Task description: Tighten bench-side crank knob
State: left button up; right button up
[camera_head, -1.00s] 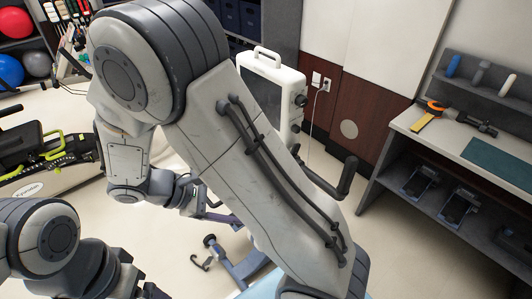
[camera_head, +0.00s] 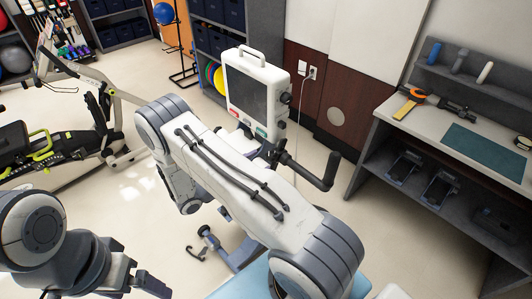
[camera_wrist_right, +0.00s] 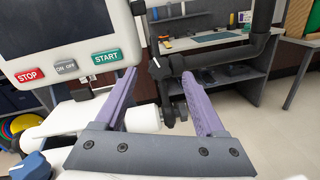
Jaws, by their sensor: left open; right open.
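The stepper's white console (camera_head: 257,92) stands centre in the head view, with two dark knobs (camera_head: 286,98) on its right side. A black crank (camera_head: 325,172) with an upright handle shows below it. In the right wrist view, the console's START, STOP and ON OFF buttons (camera_wrist_right: 66,66) are at left, and the black crank (camera_wrist_right: 225,52) is at upper right. My right gripper (camera_wrist_right: 160,74) is open; a dark knob-like part (camera_wrist_right: 170,112) and a white cylinder show between its purple fingers. Contact cannot be told. My left gripper (camera_head: 148,284) is open and empty, low at left.
A workbench (camera_head: 425,125) with an orange-and-black tool and a green mat stands at right, pedals on its lower shelf. An exercise machine (camera_head: 60,150) stands at left, with storage shelves (camera_head: 215,45) behind.

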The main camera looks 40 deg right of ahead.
aim_at(269, 156)
jog(key=shift+s+d+p, duration=0.1)
jog(key=shift+d+p, duration=0.55)
jog(key=shift+d, duration=1.3)
grip_shut()
jog(key=m+g+b, duration=0.1)
jog(key=m+b, duration=0.3)
jog(key=shift+f+g+y, duration=0.2)
jog(key=shift+g+y, duration=0.1)
jog(key=shift+g, duration=0.1)
jog(key=shift+r+m+g+b, duration=0.15)
jog(key=shift+m+g+b, duration=0.15)
jog(key=shift+m, duration=0.2)
jog(key=shift+r, duration=0.1)
grip_release()
